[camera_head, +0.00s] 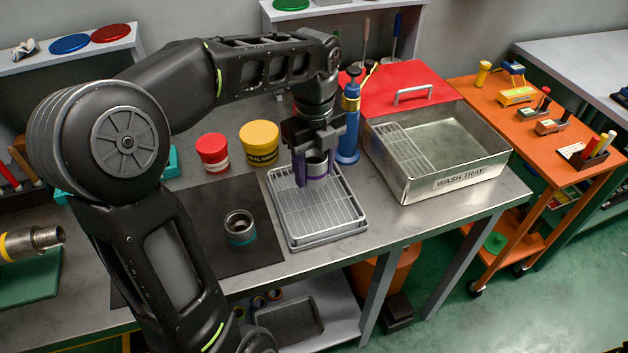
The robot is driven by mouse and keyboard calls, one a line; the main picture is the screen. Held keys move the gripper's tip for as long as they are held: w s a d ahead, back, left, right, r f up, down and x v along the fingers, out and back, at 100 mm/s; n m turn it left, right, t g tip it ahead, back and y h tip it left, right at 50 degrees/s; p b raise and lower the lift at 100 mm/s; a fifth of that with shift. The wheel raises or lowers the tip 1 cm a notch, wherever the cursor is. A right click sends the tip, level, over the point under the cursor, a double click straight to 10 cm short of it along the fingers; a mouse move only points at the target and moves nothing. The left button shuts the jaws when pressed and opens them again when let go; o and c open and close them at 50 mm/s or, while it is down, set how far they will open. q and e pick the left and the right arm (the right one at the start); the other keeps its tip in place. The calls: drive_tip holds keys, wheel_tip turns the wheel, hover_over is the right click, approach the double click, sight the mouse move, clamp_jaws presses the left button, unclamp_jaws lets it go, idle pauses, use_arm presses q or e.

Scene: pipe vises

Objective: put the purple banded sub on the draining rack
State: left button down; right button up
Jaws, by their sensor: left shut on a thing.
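My left gripper (314,168) points down over the draining rack (335,212), a wire rack in a grey tray on the metal bench. It is shut on the purple banded sub (317,172), a short metal cylinder with a purple band. The sub is upright at the back part of the rack; I cannot tell whether it touches the wires. The fingers hide part of it. A similar sub with a teal band (240,228) stands on the black mat (190,205) to the left. My right gripper is not in view.
The wash tray (450,182) with its red lid (385,85) stands right of the rack. A blue pump bottle (349,130) stands close behind the gripper. Red (213,152) and yellow (260,143) tubs are behind left. The rack's front is clear.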

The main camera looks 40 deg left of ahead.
sight(314, 193)
use_arm(q)
drive_tip(key=shift+f, duration=1.8)
drive_tip(key=shift+f, duration=0.1)
drive_tip(key=c, duration=0.6)
unclamp_jaws()
drive_tip(key=shift+c, duration=0.2)
